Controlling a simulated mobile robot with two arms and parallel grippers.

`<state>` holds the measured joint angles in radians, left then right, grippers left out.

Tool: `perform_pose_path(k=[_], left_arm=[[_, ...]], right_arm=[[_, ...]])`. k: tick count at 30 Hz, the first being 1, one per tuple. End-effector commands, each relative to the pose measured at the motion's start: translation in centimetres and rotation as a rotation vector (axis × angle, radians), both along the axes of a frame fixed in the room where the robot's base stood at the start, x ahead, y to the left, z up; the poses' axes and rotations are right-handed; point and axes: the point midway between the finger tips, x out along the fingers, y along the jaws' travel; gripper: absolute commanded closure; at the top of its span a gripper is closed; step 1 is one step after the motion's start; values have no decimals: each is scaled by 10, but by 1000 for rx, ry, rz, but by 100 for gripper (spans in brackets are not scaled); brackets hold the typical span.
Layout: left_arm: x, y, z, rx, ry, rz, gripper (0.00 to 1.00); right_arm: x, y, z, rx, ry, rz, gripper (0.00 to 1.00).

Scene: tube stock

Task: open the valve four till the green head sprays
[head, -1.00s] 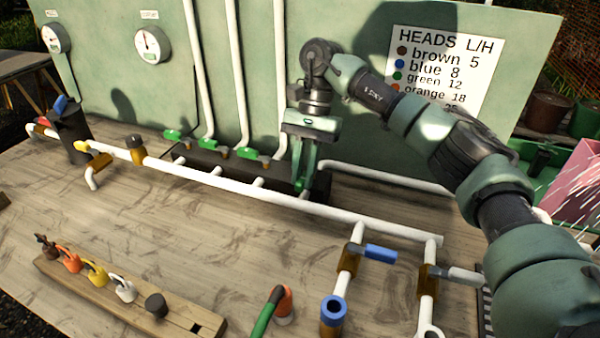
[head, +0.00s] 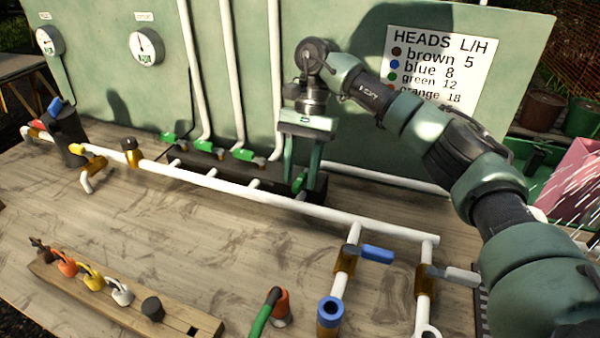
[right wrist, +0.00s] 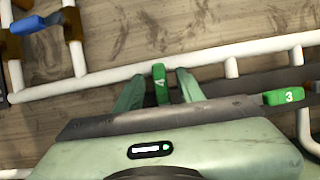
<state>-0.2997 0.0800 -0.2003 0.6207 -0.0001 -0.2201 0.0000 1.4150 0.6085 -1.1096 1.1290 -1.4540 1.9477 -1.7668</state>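The green handle of valve four (right wrist: 160,83), marked 4, lies crosswise to the long white pipe in the right wrist view. The handle of valve three (right wrist: 283,97), marked 3, lies along the pipe instead. My right gripper (right wrist: 159,90) is open, with one finger on each side of handle four and a gap to each. In the head view my right gripper (head: 302,172) reaches down at the right end of the dark valve block, and handle four (head: 300,182) shows small between the fingers. The green head cannot be made out. My left gripper is not in view.
Other green valve handles (head: 207,146) sit left along the block. A white pipe (head: 300,207) runs in front. A blue-handled valve (head: 377,254) and a grey-handled one (head: 460,274) stand front right. White spray streaks cross a pink panel (head: 580,180) at right.

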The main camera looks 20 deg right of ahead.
Motion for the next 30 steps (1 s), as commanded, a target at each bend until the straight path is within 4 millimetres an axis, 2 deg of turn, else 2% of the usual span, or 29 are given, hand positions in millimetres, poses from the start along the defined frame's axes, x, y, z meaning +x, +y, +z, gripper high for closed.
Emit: perform_pose_path(k=[5, 10, 13, 30], left_arm=[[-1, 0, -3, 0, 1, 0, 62], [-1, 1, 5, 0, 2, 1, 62], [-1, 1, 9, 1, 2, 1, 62], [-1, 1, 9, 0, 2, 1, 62]], right_arm=[[8, -7, 25, 1, -3, -3, 62], [15, -15, 55, 0, -4, -2, 62], [18, -19, 65, 1, -2, -3, 62], [20, -21, 69, 1, -1, -1, 62]])
